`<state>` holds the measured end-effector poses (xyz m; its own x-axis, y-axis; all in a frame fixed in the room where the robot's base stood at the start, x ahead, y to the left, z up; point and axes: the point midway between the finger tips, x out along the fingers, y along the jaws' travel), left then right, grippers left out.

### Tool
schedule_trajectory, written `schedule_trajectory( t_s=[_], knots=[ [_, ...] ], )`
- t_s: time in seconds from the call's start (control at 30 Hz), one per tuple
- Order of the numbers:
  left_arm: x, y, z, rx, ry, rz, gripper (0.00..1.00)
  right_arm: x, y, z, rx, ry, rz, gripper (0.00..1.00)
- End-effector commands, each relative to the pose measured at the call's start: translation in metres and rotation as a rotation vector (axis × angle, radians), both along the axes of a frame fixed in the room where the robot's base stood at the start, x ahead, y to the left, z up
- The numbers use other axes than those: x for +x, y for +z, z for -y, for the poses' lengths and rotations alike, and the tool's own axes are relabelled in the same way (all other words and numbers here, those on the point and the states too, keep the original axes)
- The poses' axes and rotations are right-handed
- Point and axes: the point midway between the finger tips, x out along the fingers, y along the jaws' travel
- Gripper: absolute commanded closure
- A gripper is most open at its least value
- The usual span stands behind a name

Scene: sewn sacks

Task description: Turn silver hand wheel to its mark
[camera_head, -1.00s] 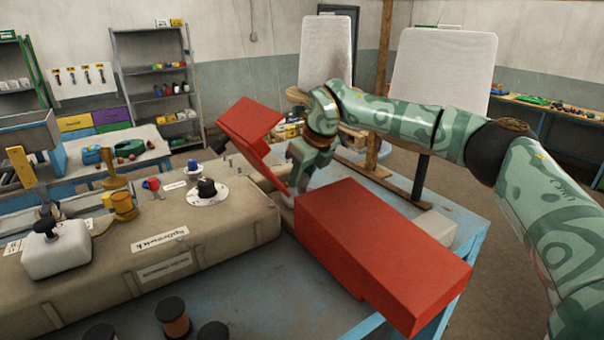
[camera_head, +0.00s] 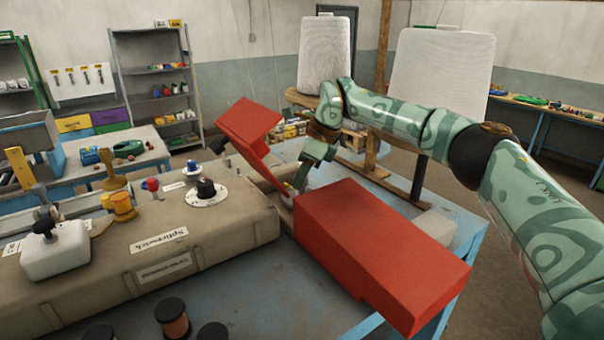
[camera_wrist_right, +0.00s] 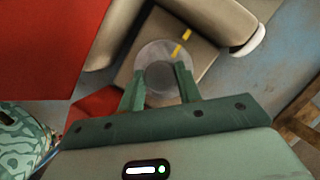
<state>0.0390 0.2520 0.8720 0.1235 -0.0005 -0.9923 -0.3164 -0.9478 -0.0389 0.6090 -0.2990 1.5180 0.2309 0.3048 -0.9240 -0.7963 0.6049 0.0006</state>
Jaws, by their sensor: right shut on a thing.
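The silver hand wheel (camera_wrist_right: 155,54) is a pale grey disc in the right wrist view, on a tan block. A yellow stripe (camera_wrist_right: 181,43) crosses its upper right. My right gripper (camera_wrist_right: 160,72) is shut on the wheel, one finger on each side of its near part. In the head view my right gripper (camera_head: 302,182) reaches down into the gap between two red blocks. There the wheel is mostly hidden by the front block and the gripper. I cannot tell which mark belongs to the wheel. My left gripper is not in view.
A large red block (camera_head: 380,250) stands in front of the gripper, and a tilted red piece (camera_head: 249,124) rises to its left. The tan machine body (camera_head: 225,235) carries a black knob (camera_head: 206,188) on a white dial.

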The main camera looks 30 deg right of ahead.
Motion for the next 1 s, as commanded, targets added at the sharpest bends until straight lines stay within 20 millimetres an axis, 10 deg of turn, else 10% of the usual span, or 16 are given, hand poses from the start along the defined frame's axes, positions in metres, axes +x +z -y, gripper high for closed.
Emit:
schedule_trajectory(
  t_s=[0.37,0.4,0.5,1.0],
  knots=[
    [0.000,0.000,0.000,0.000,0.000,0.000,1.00,0.001,0.002,0.001,0.000,0.002,0.004,0.89],
    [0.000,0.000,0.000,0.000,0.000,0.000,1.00,0.001,0.002,0.001,0.000,0.002,0.004,0.63],
    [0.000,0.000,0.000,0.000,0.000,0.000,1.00,0.001,0.001,0.001,0.000,0.002,0.004,0.45],
    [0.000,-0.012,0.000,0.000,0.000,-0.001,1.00,-0.007,0.030,0.012,0.000,0.000,0.005,0.45]
  ],
)
